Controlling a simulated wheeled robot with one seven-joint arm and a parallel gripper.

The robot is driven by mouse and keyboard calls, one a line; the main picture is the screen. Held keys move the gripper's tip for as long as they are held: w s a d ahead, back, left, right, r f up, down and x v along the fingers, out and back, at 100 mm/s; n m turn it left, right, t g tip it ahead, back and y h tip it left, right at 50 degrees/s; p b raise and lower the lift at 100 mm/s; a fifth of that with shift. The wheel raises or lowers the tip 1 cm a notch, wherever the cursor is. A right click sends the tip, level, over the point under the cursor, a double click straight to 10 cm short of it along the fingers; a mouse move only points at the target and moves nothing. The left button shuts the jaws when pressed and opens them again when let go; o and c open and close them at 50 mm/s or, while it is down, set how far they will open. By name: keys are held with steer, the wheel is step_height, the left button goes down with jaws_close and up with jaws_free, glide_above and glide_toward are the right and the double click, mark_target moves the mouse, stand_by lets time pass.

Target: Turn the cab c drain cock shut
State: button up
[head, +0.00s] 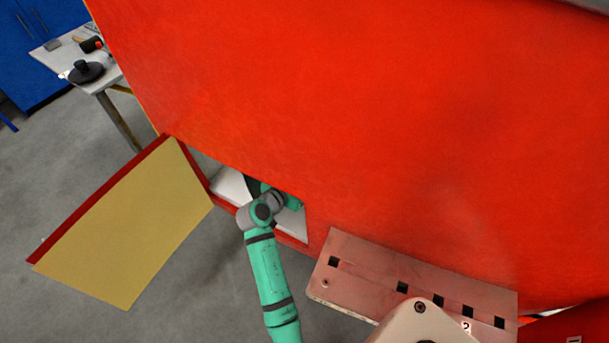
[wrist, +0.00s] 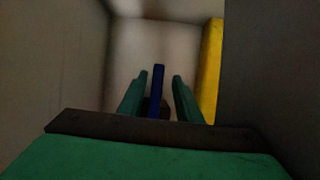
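A blue bar (wrist: 157,91), which looks like the drain cock's handle, stands upright inside a dim recess in the wrist view. My gripper (wrist: 158,88) is open, with one green finger on each side of the bar. A narrow gap shows on both sides, so the fingers do not appear to press on it. A small dark part sits at the bar's foot, mostly hidden by the gripper. In the head view, my arm reaches into the hatch opening (head: 230,187) of the red nosecone (head: 350,120), and my gripper is hidden inside. No cab label is visible.
A yellow upright part (wrist: 212,65) stands right of the fingers, near the recess's right wall (wrist: 270,75). The hatch door (head: 125,225) hangs open at left. A pink slotted plate (head: 420,280) is at lower right. A workbench (head: 85,65) stands far left.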

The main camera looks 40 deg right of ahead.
steer(key=v, duration=1)
steer(key=shift+s+a, duration=0.2)
steer(key=shift+a, duration=0.1)
steer(key=shift+r, duration=0.1)
